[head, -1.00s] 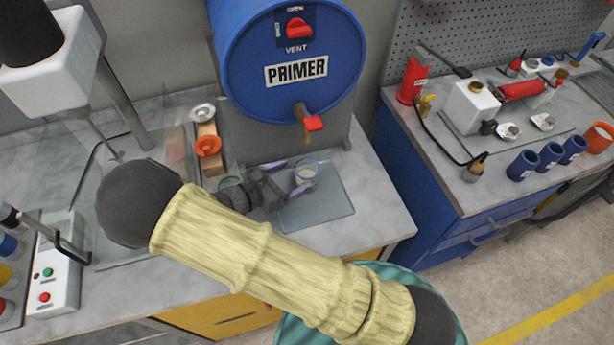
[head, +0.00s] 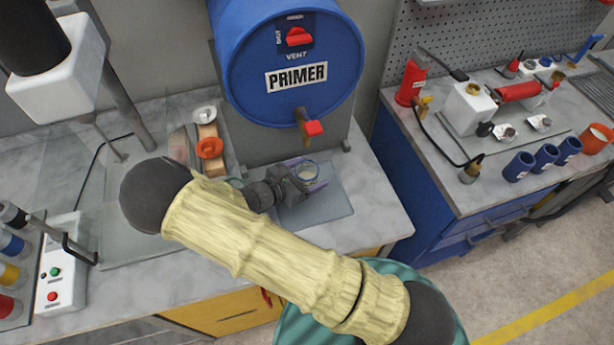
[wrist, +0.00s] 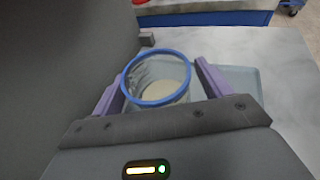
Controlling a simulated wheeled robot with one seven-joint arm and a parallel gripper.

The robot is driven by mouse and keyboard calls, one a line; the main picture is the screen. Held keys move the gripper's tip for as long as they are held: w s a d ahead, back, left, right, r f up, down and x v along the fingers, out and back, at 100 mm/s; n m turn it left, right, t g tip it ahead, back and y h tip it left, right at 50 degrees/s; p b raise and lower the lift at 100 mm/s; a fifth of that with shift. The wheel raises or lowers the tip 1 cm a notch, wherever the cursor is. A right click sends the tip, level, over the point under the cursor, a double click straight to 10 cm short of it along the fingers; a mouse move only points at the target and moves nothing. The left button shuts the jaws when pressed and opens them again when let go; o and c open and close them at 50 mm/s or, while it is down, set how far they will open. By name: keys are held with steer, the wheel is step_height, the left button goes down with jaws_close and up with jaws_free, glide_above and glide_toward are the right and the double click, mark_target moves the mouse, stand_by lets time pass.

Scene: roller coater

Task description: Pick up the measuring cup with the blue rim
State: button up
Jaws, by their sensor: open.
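The measuring cup with the blue rim (head: 309,164) stands on a translucent tray (head: 336,199) below the primer drum's tap. In the wrist view the clear cup (wrist: 157,98) shows its round blue rim and a pale content inside. My gripper (wrist: 160,70) is open, with one purple finger on the left of the cup and one on the right. Whether either finger touches the cup cannot be told. In the head view my gripper (head: 306,178) is at the cup and hides part of its near side.
The blue primer drum (head: 290,65) with a red-handled tap (head: 309,128) overhangs the cup closely. Orange and white spools (head: 209,147) stand left of the drum. A control box with buttons (head: 62,258) is at far left. Bare counter (head: 385,205) lies right of the tray.

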steer(key=shift+x, duration=0.8)
steer(key=shift+a, duration=0.1)
steer(key=c, duration=1.2)
steer(key=shift+r, duration=0.15)
steer(key=shift+c, duration=0.2)
